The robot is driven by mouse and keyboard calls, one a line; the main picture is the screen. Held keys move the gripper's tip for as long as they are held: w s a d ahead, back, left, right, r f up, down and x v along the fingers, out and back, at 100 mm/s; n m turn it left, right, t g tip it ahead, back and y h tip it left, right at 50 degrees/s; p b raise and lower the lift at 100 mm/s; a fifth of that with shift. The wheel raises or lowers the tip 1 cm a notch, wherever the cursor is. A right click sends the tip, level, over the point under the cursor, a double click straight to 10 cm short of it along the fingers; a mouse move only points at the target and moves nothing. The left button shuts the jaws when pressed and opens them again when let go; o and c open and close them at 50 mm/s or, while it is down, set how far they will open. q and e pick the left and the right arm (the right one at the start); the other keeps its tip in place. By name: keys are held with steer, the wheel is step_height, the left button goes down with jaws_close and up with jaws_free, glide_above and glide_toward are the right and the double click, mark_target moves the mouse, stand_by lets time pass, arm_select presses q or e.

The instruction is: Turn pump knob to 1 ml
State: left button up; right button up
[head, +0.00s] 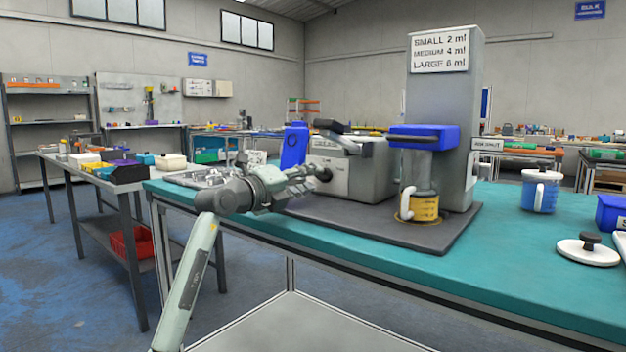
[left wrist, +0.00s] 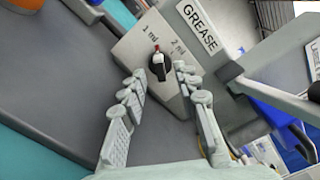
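The pump knob (left wrist: 159,66) is black with a red and white pointer, on a light grey panel (left wrist: 128,48) marked 1 ml and 2 ml. In the left wrist view its pointer is directed up, between the two marks; the exact setting is hard to tell. My left gripper (left wrist: 160,76) is open, with its fingertips on either side of the knob; I cannot tell whether they touch it. In the head view the left gripper (head: 312,178) is at the front of the grey pump box (head: 368,174) and partly hides its face. My right gripper is not in view.
A tall dispenser (head: 447,95) with a blue top part and a yellow-filled cup (head: 424,207) stands right of the pump box, on a dark base plate (head: 345,220). A blue-filled jug (head: 540,190) and a white lid (head: 587,251) are farther right on the teal table (head: 480,265).

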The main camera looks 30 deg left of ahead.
arm_select(q)
steer(key=s, duration=1)
steer(key=shift+s+a, duration=0.1)
steer(key=shift+a, duration=0.25)
